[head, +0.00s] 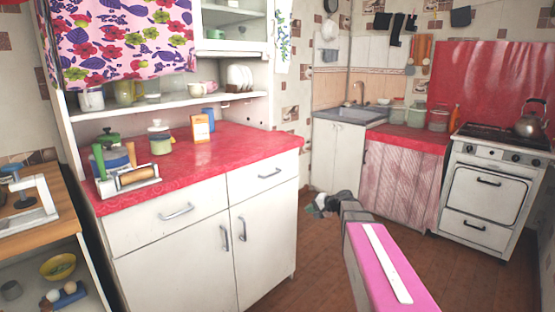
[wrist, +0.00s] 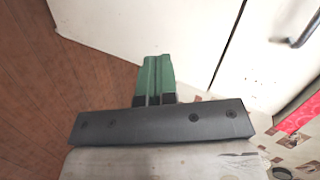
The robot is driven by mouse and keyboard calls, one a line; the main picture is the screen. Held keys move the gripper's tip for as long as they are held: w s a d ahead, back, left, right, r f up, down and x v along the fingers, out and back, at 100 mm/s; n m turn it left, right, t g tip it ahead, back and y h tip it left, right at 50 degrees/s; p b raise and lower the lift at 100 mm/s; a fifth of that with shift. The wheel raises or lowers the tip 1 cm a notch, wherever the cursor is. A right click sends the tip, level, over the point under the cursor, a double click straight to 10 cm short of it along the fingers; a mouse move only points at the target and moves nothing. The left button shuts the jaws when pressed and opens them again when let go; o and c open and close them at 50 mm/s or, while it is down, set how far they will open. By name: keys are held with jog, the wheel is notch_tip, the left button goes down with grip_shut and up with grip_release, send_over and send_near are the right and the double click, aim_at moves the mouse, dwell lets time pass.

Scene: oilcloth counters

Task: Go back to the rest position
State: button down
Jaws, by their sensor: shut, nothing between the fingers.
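My gripper (wrist: 154,80) shows in the wrist view with its green fingers together and nothing between them. It hangs over the brown floor, close to the white cabinet front. In the head view my gripper (head: 318,207) is small, at the far end of my pink-topped arm, to the right of the white cupboard (head: 262,240). Its fingers are too small to read there.
The cupboard's red counter (head: 225,150) holds jars, an orange box (head: 201,128) and a rack with a rolling pin (head: 137,176). A stove (head: 488,190) with a kettle (head: 531,118) stands at right, a sink (head: 352,112) behind. Wooden floor (head: 310,270) is open between.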

jog(key=s+d+f+n+g+h, duration=0.1)
jog(key=s+f+h, duration=0.4)
jog(key=s, duration=0.7)
jog(key=s+d+f+n+g+h, duration=0.2)
jog(key=s+f+n+g+h, duration=0.2)
jog(key=s+f, duration=0.3)
jog(key=s+g+h, duration=0.1)
jog(key=s, duration=0.4)
jog(key=shift+s+g, duration=0.3)
jog(key=shift+s, duration=0.1)
jog(key=shift+d, duration=0.1)
